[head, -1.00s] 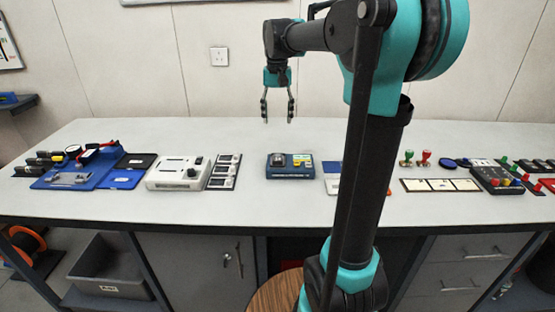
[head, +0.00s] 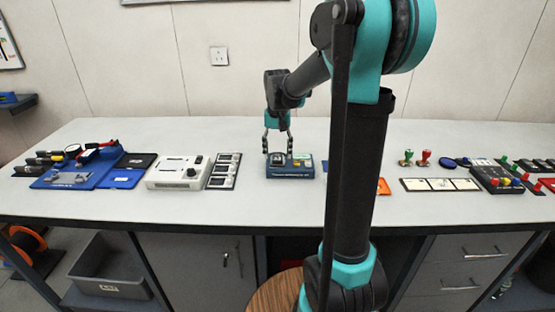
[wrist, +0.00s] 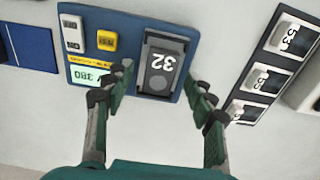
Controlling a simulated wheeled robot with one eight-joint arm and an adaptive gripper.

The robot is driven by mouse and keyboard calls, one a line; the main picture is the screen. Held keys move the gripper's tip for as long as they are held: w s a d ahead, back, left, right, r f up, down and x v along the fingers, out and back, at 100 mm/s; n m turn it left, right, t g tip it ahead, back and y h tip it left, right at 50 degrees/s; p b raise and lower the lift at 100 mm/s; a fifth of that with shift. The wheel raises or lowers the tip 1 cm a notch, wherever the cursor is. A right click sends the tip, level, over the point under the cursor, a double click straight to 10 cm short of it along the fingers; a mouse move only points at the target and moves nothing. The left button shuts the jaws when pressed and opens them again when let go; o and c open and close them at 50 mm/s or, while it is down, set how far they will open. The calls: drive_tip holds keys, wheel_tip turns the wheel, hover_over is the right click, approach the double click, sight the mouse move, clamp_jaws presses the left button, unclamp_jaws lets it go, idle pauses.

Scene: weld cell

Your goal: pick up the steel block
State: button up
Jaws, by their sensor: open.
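A grey steel block (wrist: 163,66) marked 32 sits in a dark recess of a blue device (wrist: 132,15). In the head view the block (head: 278,159) is on the left part of the blue device (head: 290,173), at the middle of the bench. My gripper (head: 278,149) is open and points down just above the block. In the wrist view the fingers of my gripper (wrist: 163,90) are spread to either side of the block's near end. They hold nothing, and I cannot tell whether they touch the block.
The device has a yellow button (wrist: 107,41) and a lit display. A rack of numbered blocks (head: 224,171) and a white machine (head: 180,172) stand to the left. A blue panel (wrist: 31,47) lies beside the device. Free bench surface (head: 230,135) lies behind.

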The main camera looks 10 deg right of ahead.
drive_tip(key=shift+f, duration=0.3)
drive_tip(key=shift+c, duration=0.5)
clamp_jaws()
drive_tip(key=shift+r, duration=0.15)
